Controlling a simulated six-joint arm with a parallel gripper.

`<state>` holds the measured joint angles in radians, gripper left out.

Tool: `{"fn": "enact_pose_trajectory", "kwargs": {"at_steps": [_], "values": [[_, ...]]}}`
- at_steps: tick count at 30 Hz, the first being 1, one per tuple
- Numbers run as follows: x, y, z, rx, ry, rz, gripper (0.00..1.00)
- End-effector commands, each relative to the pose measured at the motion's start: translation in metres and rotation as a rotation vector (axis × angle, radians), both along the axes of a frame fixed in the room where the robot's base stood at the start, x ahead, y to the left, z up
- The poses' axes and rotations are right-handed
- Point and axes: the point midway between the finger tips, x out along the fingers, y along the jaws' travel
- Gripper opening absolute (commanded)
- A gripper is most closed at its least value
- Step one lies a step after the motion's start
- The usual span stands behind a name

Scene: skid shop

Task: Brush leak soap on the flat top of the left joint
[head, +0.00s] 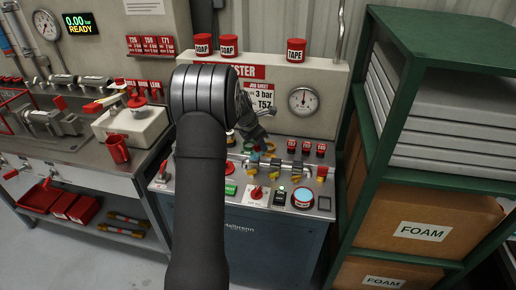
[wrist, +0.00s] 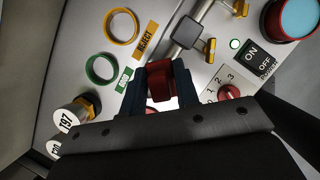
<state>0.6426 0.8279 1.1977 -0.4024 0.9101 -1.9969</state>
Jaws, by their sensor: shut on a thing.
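My gripper (wrist: 160,85) is shut on a red block-like piece (wrist: 158,72); I cannot tell if it is the brush, and no bristles show. In the head view my gripper (head: 262,140) hangs over the tester bench, partly behind my arm. Below it a silver pipe assembly (head: 290,168) lies across the bench; its left part is hidden. In the wrist view a dark square fitting (wrist: 187,32) on the pipe is ahead of the fingers, apart from the held piece. A red-rimmed pot with a light blue top (head: 303,198) stands at the bench's front right.
The wrist view shows a yellow ring (wrist: 121,25), a green ring (wrist: 102,69), a tagged cylinder (wrist: 72,118) and an ON/OFF switch (wrist: 258,58). A green rack (head: 397,125) borders the right.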

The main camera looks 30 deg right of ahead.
Motion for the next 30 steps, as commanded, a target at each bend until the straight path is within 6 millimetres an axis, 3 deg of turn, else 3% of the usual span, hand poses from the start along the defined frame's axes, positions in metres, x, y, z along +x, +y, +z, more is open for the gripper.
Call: {"fn": "enact_pose_trajectory", "kwargs": {"at_steps": [16,30], "values": [[0.0,0.0,0.048,-0.001,-0.001,-0.001,0.1],[0.0,0.0,0.052,0.0,0.0,0.0,0.1]]}}
